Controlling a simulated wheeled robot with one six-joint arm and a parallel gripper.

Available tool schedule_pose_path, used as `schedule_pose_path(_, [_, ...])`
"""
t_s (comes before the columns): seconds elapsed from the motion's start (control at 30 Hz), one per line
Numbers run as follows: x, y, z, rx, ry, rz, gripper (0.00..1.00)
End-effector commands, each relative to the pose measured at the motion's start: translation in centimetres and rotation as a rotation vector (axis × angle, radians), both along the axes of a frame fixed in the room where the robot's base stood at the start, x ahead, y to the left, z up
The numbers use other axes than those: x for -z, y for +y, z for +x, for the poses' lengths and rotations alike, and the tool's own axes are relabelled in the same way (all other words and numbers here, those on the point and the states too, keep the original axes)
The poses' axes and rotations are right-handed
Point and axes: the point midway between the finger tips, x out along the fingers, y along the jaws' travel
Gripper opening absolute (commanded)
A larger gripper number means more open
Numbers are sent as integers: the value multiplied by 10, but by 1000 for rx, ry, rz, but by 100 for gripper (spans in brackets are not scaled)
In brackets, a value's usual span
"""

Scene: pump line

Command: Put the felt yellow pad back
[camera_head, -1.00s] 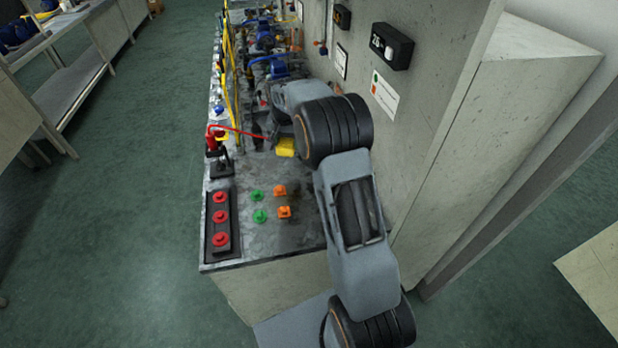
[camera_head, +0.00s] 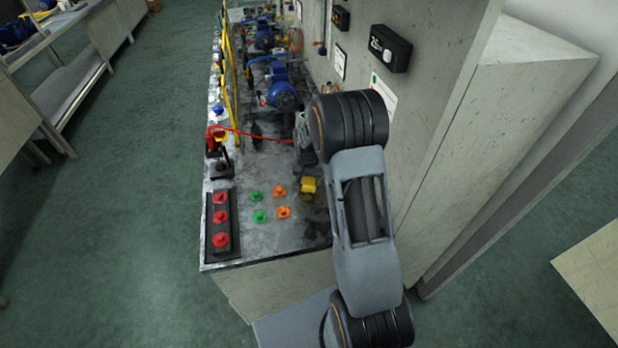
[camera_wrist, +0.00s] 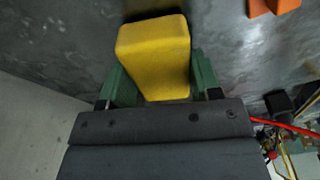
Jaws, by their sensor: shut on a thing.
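The yellow pad (camera_wrist: 153,55) is a block with rounded edges, held between the two green fingers of my gripper (camera_wrist: 154,82) in the wrist view. The pad also shows in the head view (camera_head: 308,186), over the near part of the grey bench top, right of the orange pieces. My gripper is shut on it. In the head view my arm hides most of the gripper. I cannot tell from these frames whether the pad touches the bench.
Two orange pieces (camera_head: 281,200) and two green pieces (camera_head: 258,205) stand left of the pad. A black rail with red knobs (camera_head: 221,219) lies along the left edge. A red lever stand (camera_head: 217,152) and a blue pump (camera_head: 284,92) stand farther back. A wall rises at right.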

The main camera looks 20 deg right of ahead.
Motion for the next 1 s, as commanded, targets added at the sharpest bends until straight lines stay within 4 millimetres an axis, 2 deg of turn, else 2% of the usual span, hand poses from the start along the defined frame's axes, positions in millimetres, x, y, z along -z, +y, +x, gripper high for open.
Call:
schedule_pose_path(0.27, [5,0,0,0,-1,-1,39])
schedule_pose_path(0.3, [5,0,0,0,0,0,60])
schedule_pose_path(0.57, [5,0,0,0,0,0,83])
schedule_pose_path(0.83, [2,0,0,0,-2,0,83])
schedule_pose_path(1.0, [-18,1,-1,0,-5,-1,83])
